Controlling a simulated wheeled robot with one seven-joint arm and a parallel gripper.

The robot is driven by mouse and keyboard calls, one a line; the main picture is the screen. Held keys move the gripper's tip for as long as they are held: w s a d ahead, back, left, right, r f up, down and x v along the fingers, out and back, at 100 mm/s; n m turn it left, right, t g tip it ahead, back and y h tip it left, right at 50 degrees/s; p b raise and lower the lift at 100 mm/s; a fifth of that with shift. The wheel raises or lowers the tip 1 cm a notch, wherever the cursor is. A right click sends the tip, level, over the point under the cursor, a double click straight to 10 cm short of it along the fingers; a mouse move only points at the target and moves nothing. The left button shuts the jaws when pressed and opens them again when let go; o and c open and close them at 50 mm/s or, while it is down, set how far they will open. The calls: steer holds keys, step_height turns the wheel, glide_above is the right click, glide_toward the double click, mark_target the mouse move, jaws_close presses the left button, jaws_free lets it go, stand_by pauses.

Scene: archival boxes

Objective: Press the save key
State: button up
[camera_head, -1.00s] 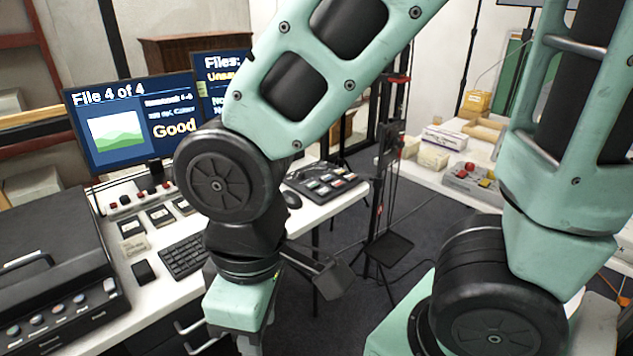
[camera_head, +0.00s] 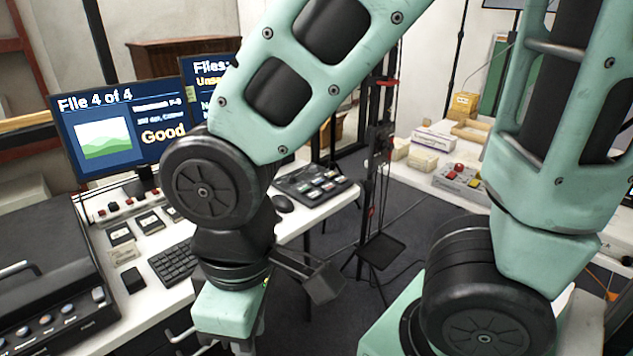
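No key can be read as the save key from here. Several black-framed key units (camera_head: 120,234) stand on the desk left of my arm, behind the keyboard (camera_head: 174,262). The front monitor (camera_head: 112,135) reads "File 4 of 4" and "Good". A second monitor (camera_head: 208,68), partly hidden by my arm, reads "Files:" and "Unsa…". My arm's end points down at the desk's front edge. My gripper (camera_head: 238,347) is mostly cut off by the bottom edge, and its fingertips do not show.
A black machine with knobs (camera_head: 50,285) fills the desk's left end. A mouse (camera_head: 283,203) lies beside the key panel.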

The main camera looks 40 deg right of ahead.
jaws_close()
stand_by(1.5)
